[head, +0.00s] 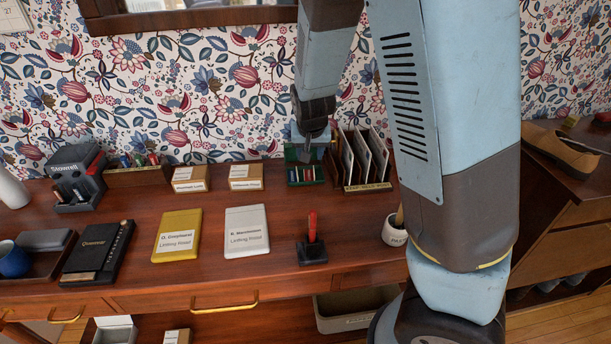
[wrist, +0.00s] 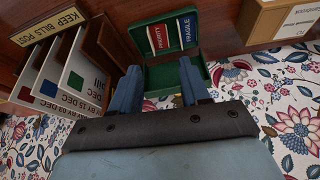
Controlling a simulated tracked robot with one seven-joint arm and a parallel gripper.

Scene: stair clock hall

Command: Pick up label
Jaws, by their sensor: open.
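A small green box (head: 291,180) stands on the wooden desk near the wall; it also shows in the wrist view (wrist: 165,73). It holds a red label marked PRIORITY (wrist: 157,38) and a dark blue label marked FRAGILE (wrist: 187,31), side by side. In the head view the labels are small coloured strips partly hidden by the box. My gripper (head: 307,156) points down above the back of the box. In the wrist view my gripper (wrist: 160,70) has its two fingers apart, with nothing between them, and the labels lie beyond the fingertips.
A rack of upright cards (head: 365,160), marked KEEP BILLS POSTED in part, stands close to the right of the box. Cardboard boxes (head: 246,177) stand to its left. A red-handled stamp (head: 312,239) and a white pot (head: 395,231) are in front. Patterned wall is close behind.

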